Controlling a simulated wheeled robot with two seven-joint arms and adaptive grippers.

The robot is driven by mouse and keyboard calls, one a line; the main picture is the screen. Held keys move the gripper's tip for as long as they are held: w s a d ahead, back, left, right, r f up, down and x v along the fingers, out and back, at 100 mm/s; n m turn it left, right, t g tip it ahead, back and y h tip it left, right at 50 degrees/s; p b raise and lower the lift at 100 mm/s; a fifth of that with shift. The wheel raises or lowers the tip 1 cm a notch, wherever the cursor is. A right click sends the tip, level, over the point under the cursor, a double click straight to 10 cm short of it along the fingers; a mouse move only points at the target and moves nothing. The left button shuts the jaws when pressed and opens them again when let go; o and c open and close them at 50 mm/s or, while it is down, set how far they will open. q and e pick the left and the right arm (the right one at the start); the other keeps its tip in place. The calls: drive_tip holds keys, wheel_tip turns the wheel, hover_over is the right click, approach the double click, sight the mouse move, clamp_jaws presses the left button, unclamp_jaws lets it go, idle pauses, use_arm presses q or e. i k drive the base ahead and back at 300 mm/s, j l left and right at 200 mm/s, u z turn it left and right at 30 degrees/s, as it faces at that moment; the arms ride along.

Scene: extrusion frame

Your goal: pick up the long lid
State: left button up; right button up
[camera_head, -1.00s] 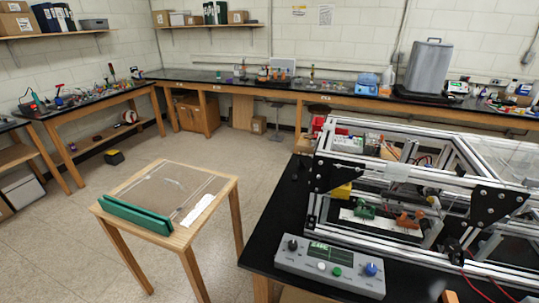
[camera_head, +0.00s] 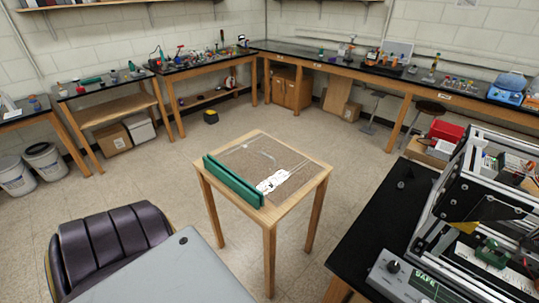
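A small wooden table (camera_head: 287,203) stands on the floor near the middle of the view. A long green piece (camera_head: 232,182), seemingly two parallel bars, lies along its left front edge. A flat brown panel (camera_head: 262,160), which looks to have a clear sheet over it, covers much of the top. A white, irregular patch or piece (camera_head: 272,182) shows near its front right. I cannot tell for certain which of these is the long lid. Neither of my grippers is in view.
A dark padded chair (camera_head: 110,243) and a grey flat surface (camera_head: 165,275) are at the lower left. A black bench (camera_head: 375,215) with the extrusion frame (camera_head: 465,190) and a control box (camera_head: 400,280) stands at the right. Floor around the small table is open.

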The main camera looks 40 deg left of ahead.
sight(264, 162)
drive_tip(key=j+z, duration=0.2)
drive_tip(key=j, duration=0.5)
drive_tip(key=j+z, duration=0.2)
drive_tip(key=j, duration=0.45)
drive_tip(key=k+j+z, duration=0.2)
drive_tip(key=j, duration=0.45)
drive_tip(key=k+j+z, duration=0.15)
drive_tip(key=j, duration=0.55)
drive_tip(key=k+j+z, duration=0.2)
drive_tip(key=j, duration=0.45)
drive_tip(key=k+j+z, duration=0.2)
drive_tip(key=j, duration=0.4)
drive_tip(key=k+j+z, duration=0.2)
drive_tip(key=j, duration=0.4)
drive_tip(key=k+j+z, duration=0.2)
drive_tip(key=j, duration=0.3)
drive_tip(key=k+j, duration=0.05)
